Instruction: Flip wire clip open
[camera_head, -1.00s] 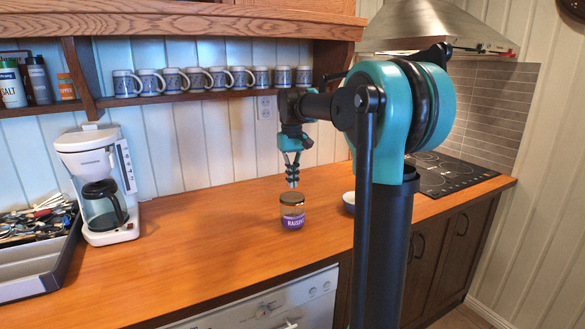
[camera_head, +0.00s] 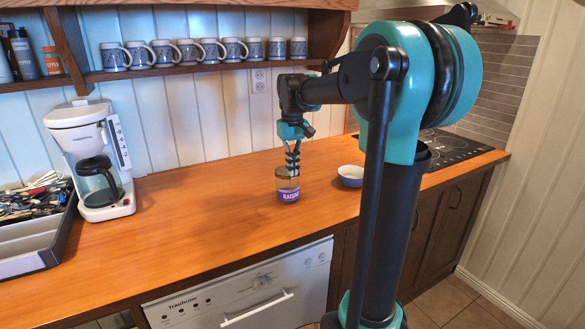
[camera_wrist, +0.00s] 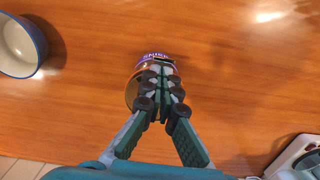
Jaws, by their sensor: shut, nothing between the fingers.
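A glass jar (camera_head: 288,194) with a purple raisins label stands upright on the wooden counter, in the middle of the head view. In the wrist view the jar (camera_wrist: 155,57) sits beneath my fingers, its label edge showing beyond them. My gripper (camera_head: 292,172) points down at the jar's top, overlapping its upper part in the head view. In the wrist view the fingers of my gripper (camera_wrist: 161,78) are together with nothing between them. They hide most of the lid. I cannot make out the wire clip, nor whether the fingers touch the jar.
A small blue-and-white bowl (camera_head: 351,176) stands right of the jar. A coffee maker (camera_head: 88,160) and a utensil tray (camera_head: 42,246) are at the left. A shelf of mugs (camera_head: 185,72) runs above the counter. The counter between coffee maker and jar is clear.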

